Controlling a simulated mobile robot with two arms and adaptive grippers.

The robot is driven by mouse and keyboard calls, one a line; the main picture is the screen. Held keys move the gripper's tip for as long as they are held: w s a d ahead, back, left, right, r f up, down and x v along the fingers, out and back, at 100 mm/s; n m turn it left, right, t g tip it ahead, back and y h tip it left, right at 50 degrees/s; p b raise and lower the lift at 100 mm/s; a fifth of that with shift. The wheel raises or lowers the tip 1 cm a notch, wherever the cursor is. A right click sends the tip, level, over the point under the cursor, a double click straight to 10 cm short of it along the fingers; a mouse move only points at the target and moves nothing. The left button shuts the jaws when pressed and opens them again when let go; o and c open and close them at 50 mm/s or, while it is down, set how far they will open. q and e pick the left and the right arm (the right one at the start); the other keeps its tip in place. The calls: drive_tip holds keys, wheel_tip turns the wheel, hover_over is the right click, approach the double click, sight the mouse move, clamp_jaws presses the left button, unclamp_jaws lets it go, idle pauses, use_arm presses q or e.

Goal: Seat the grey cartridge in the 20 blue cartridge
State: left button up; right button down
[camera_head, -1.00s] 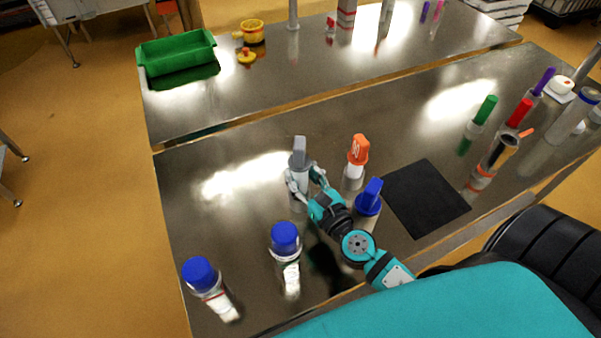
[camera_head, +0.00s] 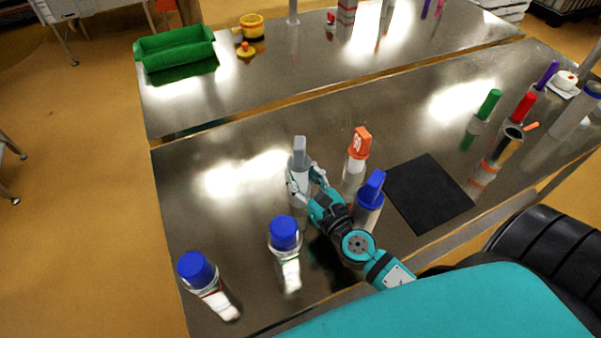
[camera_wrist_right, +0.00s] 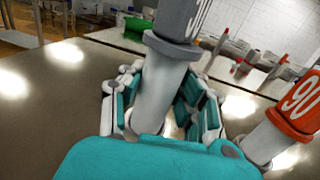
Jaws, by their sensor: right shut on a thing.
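The grey cartridge (camera_head: 299,152) stands upright in the middle of the near steel table, with a grey top and a paler body. My right gripper (camera_head: 304,181) is shut around its body. In the right wrist view the grey cartridge (camera_wrist_right: 160,95) is between the fingers (camera_wrist_right: 165,112), and part of a number shows on its top. I cannot tell whether its base touches the table. A blue-topped cartridge (camera_head: 369,202) stands upright to the right of my right gripper, close to its wrist; its number is not readable. My left gripper is not in view.
An orange-topped cartridge (camera_head: 359,146) marked 90 stands right of the grey one. A black mat (camera_head: 428,193) lies farther right. Two blue-capped jars (camera_head: 285,236) (camera_head: 198,270) stand at the near left. Green, red and purple items stand at the right. Table left of the gripper is clear.

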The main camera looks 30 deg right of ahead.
sight(303, 190)
drive_tip(key=shift+f+b, duration=1.85)
drive_tip(key=shift+f, duration=0.1)
drive_tip(key=c, duration=0.9)
unclamp_jaws()
drive_tip(key=shift+a, duration=0.1)
drive_tip(key=shift+o, duration=0.2)
drive_tip(key=shift+f, duration=0.1)
drive_tip(key=shift+s, duration=0.1)
drive_tip(key=shift+s+f, duration=0.1)
drive_tip(key=shift+s, duration=0.15)
drive_tip(key=s, duration=0.6)
drive_tip(key=shift+s+r, duration=0.15)
drive_tip(key=shift+r, duration=0.1)
drive_tip(key=shift+s, duration=0.25)
drive_tip(key=shift+r, duration=0.1)
